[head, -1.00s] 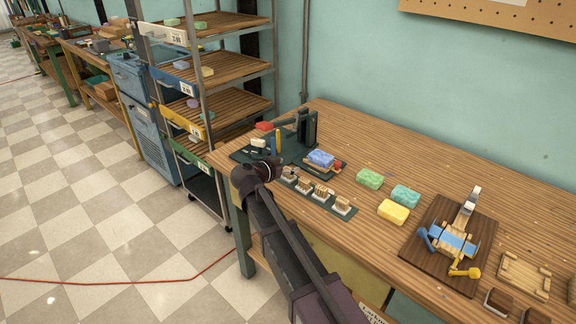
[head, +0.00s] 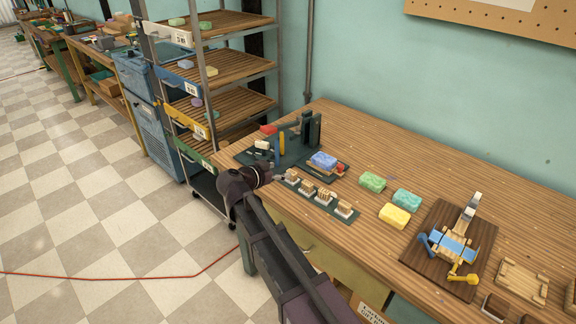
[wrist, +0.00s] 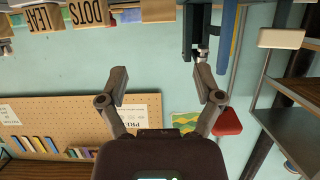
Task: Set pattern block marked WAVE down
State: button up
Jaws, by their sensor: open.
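My gripper (wrist: 161,82) is open and empty in the wrist view, its two fingers spread apart. In the head view my arm's dark end is at the bench's front left edge, beside a green rack (head: 331,207). Several small pattern blocks (head: 308,189) stand on the rack. In the wrist view, which looks upside down, a block marked LEAF (wrist: 46,18) and one marked DOTS (wrist: 89,12) show at the top edge. A third block (wrist: 158,10) beside them has no readable mark. I cannot make out the word WAVE on any block.
A dark press (head: 309,130) with a red handle (wrist: 227,122) stands behind the rack. A blue soap (head: 323,160) sits by it. Green, teal and yellow soaps (head: 395,215) lie to the right, near a cutting board (head: 420,262). A shelf rack (head: 235,65) stands left.

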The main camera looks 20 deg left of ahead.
jog(key=shift+p+v, duration=0.75)
jog(key=shift+v, duration=2.15)
